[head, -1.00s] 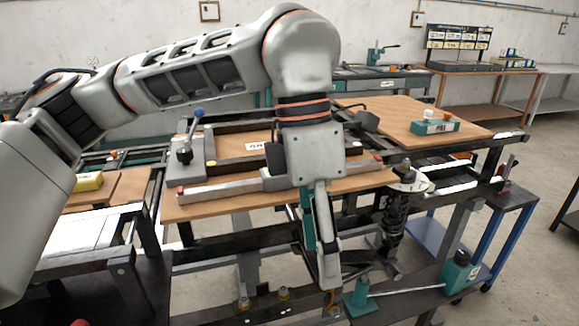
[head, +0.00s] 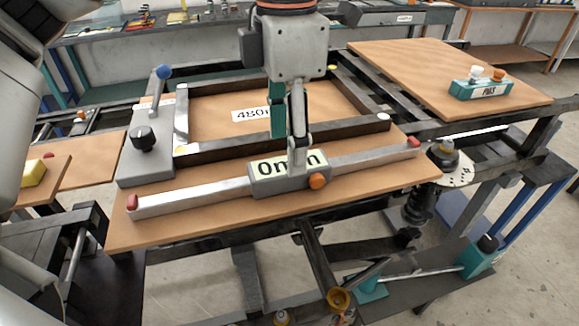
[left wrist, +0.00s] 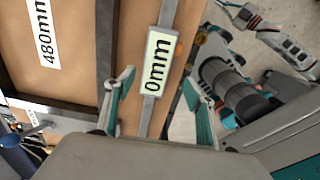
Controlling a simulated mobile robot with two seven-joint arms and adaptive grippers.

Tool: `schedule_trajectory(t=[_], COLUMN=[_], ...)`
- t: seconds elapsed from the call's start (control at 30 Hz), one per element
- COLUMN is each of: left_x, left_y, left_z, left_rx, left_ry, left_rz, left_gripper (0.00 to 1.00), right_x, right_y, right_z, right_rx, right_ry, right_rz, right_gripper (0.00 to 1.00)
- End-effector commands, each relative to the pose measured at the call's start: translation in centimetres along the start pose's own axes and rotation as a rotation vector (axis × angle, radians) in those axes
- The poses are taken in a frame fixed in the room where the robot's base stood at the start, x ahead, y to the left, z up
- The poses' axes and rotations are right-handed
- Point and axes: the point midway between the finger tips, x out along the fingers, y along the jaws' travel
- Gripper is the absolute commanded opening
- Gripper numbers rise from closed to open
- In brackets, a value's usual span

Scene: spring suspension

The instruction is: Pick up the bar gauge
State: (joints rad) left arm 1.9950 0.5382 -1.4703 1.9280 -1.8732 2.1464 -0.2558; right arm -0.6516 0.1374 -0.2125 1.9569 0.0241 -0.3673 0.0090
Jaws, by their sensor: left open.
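The bar gauge (head: 195,197) is a long silver bar with red ends and a grey block marked "0mm" in its middle. It lies across the near part of a wooden board. It also shows in the left wrist view (left wrist: 157,65), running up between the fingers. My left gripper (head: 288,150) is open over the gauge's block and points down. In the left wrist view, its teal-padded fingers (left wrist: 158,100) stand apart, one on each side of the gauge. I cannot tell whether they touch it.
A dark rectangular frame marked "480mm" (head: 180,152) lies just behind the gauge, close to the left gripper. A grey block with a blue-knobbed lever (head: 145,165) stands at the left. A spring strut (head: 420,205) stands right of the board. A teal "PMS" holder (head: 482,90) sits on another board.

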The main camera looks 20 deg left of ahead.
Motion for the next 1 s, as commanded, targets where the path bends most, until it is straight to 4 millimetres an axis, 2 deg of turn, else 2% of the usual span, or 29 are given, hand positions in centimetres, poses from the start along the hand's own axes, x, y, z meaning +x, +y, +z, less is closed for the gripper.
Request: schedule_trajectory(t=[0.13,0.43,0.77,0.93,0.97,1.0], left_x=[1.5,5.5,6.0,6.0,6.0,6.0], left_y=[0.1,0.7,0.7,0.7,0.7,0.7], left_z=[0.1,0.5,0.6,0.6,0.6,0.6], left_rx=[0.000,0.001,0.001,0.000,0.000,0.000], left_ry=[0.000,0.001,-0.001,-0.001,-0.001,-0.001], left_rz=[-0.002,-0.003,-0.001,-0.001,-0.001,-0.001], left_gripper=[0.54,0.54,0.54,0.10,0.04,0.04], right_x=[0.0,-0.1,0.0,0.0,0.0,0.0], right_y=[-0.1,0.1,0.2,0.2,0.2,0.2], right_z=[0.4,-0.4,-0.9,-0.7,-0.6,-0.6], right_rx=[-0.002,-0.003,-0.003,-0.003,-0.003,-0.003], right_ry=[-0.007,0.006,0.014,0.011,0.010,0.009], right_rz=[-0.002,0.001,0.002,0.002,0.002,0.002], right_gripper=[0.00,0.00,0.00,0.00,0.00,0.00])
